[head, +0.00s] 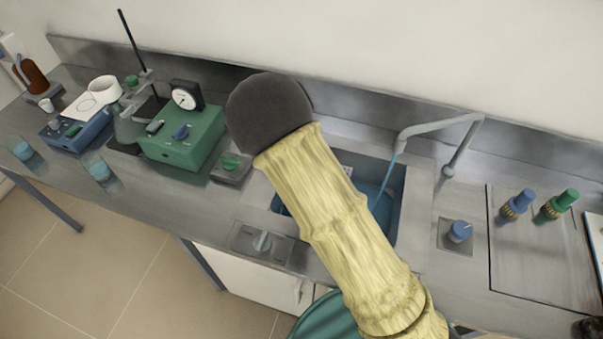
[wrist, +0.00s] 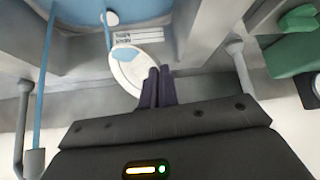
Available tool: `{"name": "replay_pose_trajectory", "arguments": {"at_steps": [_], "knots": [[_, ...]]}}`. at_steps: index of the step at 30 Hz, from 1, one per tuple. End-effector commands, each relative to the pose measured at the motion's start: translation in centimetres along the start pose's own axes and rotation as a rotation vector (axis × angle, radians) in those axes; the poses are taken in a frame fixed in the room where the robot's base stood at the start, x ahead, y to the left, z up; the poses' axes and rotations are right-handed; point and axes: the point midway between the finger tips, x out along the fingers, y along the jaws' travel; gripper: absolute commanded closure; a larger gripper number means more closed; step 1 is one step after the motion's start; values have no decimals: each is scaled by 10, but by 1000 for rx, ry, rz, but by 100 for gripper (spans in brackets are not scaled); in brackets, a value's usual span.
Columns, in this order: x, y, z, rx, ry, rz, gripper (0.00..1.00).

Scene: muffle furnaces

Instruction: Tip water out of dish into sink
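In the wrist view, my gripper (wrist: 158,86) has its two dark fingers close together on the near edge of a small pale oval dish (wrist: 140,72). The dish is over the sink (wrist: 70,48); a bluish patch shows at its far side. A thin blue streak runs from near that side toward a round pale spot in the basin; I cannot tell for sure whether it is water leaving the dish. In the head view, my arm covers the gripper, the dish and part of the sink (head: 397,222).
A tap (head: 445,127) at the sink's back right runs a blue stream. A green box with a gauge (head: 187,138) stands left of the sink. Blue and green valves (head: 516,205) stand on the right. A white label (wrist: 143,35) shows beyond the dish.

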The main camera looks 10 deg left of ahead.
Motion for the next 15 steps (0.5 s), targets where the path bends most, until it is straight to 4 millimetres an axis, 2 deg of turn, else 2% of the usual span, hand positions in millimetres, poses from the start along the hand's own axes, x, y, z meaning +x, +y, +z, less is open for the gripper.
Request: {"name": "replay_pose_trajectory", "arguments": {"at_steps": [15], "knots": [[1,2,3,38,69,-48,100]]}}
